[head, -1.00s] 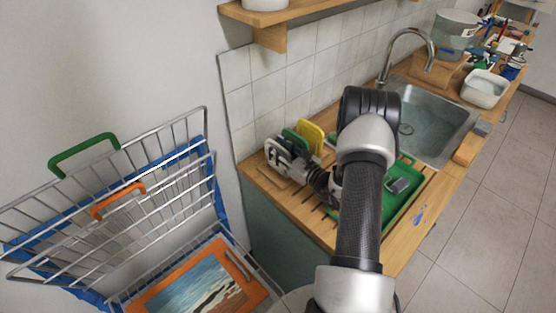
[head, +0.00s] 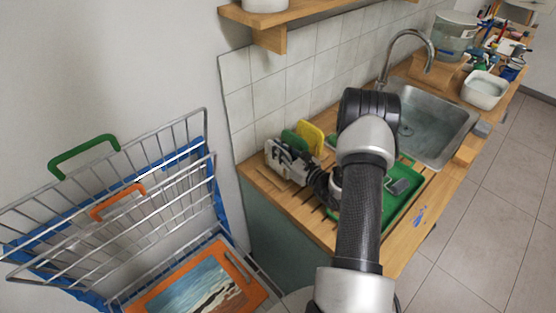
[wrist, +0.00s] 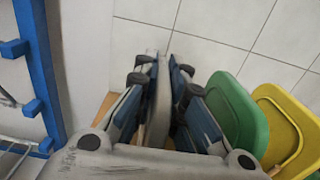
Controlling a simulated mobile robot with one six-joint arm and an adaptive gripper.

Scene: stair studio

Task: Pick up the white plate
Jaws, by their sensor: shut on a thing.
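The white plate (wrist: 160,95) stands on edge and shows as a thin pale slab in the wrist view. My gripper (wrist: 158,88) has one finger on each side of it and is shut on it. In the head view my gripper (head: 285,157) is low over the left end of the wooden counter. The plate's lower part is hidden by my gripper in the wrist view. I cannot clearly tell the plate from the pale fingers in the head view.
A green plate (wrist: 240,113) and a yellow plate (wrist: 288,125) stand close on the right. The tiled wall (head: 285,85) is just behind. A wire rack (head: 110,215) is at the left. A green tray (head: 408,192) and the sink (head: 435,120) lie to the right.

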